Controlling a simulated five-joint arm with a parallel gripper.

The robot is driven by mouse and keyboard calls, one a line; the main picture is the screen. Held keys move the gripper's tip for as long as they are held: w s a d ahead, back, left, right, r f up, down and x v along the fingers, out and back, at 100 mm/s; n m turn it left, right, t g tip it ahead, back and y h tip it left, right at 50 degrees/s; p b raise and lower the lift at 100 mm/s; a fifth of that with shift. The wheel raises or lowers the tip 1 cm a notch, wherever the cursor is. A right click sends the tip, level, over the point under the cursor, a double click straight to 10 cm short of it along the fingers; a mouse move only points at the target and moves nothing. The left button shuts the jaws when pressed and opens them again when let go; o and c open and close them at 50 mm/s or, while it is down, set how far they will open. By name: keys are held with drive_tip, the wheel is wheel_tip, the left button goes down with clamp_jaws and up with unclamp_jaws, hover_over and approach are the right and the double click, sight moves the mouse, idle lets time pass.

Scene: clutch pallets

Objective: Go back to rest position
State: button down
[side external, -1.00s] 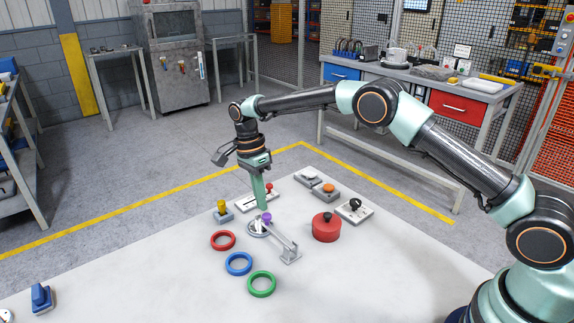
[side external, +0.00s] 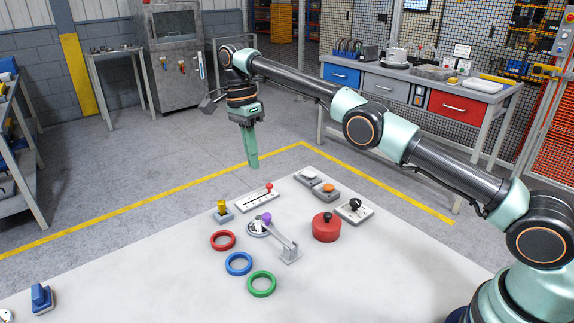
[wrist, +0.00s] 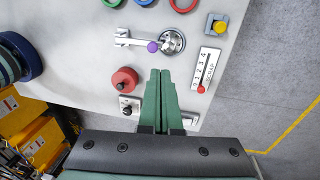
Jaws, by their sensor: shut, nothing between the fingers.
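My gripper (side external: 252,164) hangs pointing down, well above the far part of the white table, in the side external view. Its green fingers are pressed together with nothing between them. In the wrist view the gripper (wrist: 159,74) also shows as two closed green fingers, with the table beneath. My arm reaches over from the right side of the picture. The gripper touches none of the parts on the table.
The pale table (side external: 130,270) holds a slider with a red knob (side external: 268,187), a purple-knobbed crank (side external: 267,218), a yellow button (side external: 222,207), a red cylinder (side external: 327,228), and red (side external: 222,240), blue (side external: 238,263) and green (side external: 261,284) rings. The left part is mostly clear.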

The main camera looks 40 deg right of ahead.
drive_tip(key=shift+r, duration=0.15)
idle(0.3)
drive_tip(key=s+d+r+n+t, duration=0.2)
drive_tip(key=s+d+r+n, duration=0.15)
drive_tip(key=r, duration=0.35)
drive_tip(key=s+d+r+n+t, duration=0.2)
drive_tip(key=s+d+r+n, duration=0.1)
drive_tip(key=s+r+n, duration=0.25)
drive_tip(key=s+d+f+n+t, duration=0.1)
drive_tip(key=s+d+f+n, duration=0.1)
drive_tip(key=s, duration=0.6)
drive_tip(key=s+d+f+n+t, duration=0.2)
drive_tip(key=s+f+n, duration=0.2)
drive_tip(key=s+n, duration=0.3)
drive_tip(key=shift+s, duration=0.85)
